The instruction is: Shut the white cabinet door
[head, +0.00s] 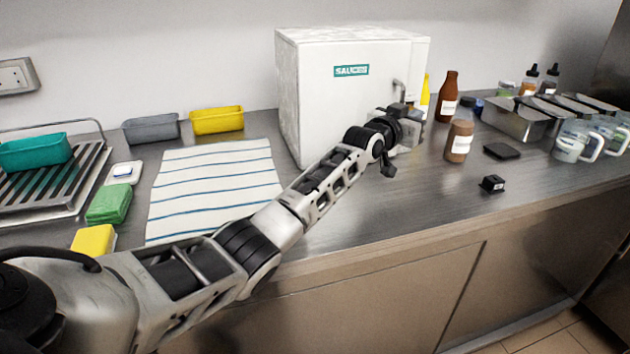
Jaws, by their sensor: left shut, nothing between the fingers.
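The white cabinet (310,85) stands on the steel counter against the wall. Its front door (350,100) bears a green "SAUCES" label and has a metal handle (400,87) near its right edge. My left arm reaches across the counter from the lower left. My left gripper (410,130) is shut and empty at the lower right of the door, just below the handle. The arm hides the door's lower part, and I cannot tell whether the gripper touches it. My right gripper is not in view.
Brown bottles (447,97), a yellow bottle (424,95), metal containers (515,120) and mugs (575,142) stand to the right. A striped towel (205,185), sponges (110,204), bins (216,120) and a drying rack (45,190) lie left. The counter front right of my arm is mostly clear.

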